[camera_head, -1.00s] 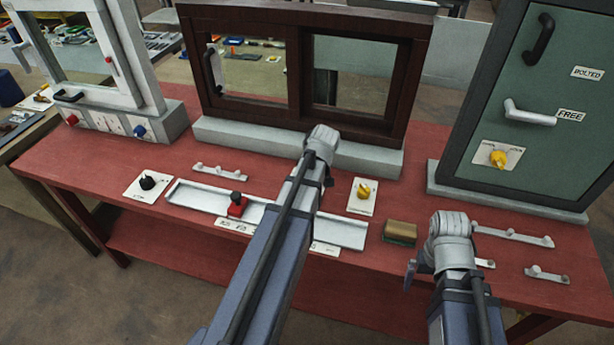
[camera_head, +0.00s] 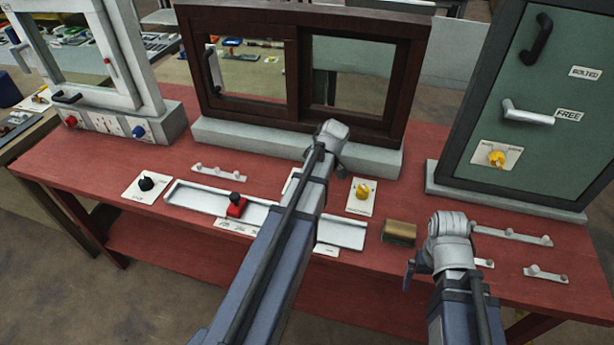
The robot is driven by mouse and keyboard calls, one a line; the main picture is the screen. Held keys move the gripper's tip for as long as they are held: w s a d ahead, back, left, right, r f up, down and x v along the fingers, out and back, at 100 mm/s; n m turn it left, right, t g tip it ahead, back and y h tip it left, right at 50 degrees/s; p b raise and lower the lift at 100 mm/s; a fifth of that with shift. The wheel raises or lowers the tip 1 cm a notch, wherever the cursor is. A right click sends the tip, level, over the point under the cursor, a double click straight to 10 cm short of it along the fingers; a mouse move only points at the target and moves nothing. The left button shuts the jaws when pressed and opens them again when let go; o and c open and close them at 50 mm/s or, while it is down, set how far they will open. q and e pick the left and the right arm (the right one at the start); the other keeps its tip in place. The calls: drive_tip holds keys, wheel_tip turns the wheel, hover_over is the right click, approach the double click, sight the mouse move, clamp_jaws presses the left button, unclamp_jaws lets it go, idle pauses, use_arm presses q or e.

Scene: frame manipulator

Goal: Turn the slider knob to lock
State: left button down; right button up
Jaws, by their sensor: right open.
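A yellow knob (camera_head: 362,191) on a white plate stands on the red table in front of the dark-framed sliding window (camera_head: 300,70). A black knob (camera_head: 146,183) on a white plate stands further left; the plate lettering is too small to read. My left arm reaches over the table, its wrist just up and left of the yellow knob. My left gripper is mostly hidden behind its own arm, so its jaws cannot be judged. My right gripper (camera_head: 409,273) is open and points down at the table's front edge, right of and nearer than the yellow knob.
A green cabinet door (camera_head: 545,100) with a lever stands at right, a white-framed unit (camera_head: 100,60) at left.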

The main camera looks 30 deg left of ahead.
use_arm(q)
drive_tip(key=shift+c, duration=1.2)
unclamp_jaws()
drive_tip(key=p+v, duration=0.7)
drive_tip(key=shift+r, duration=0.35)
drive_tip(key=shift+d+f, duration=0.1)
drive_tip(key=shift+f, duration=0.1)
drive_tip(key=b+x, duration=0.7)
drive_tip(key=shift+f, duration=0.25)
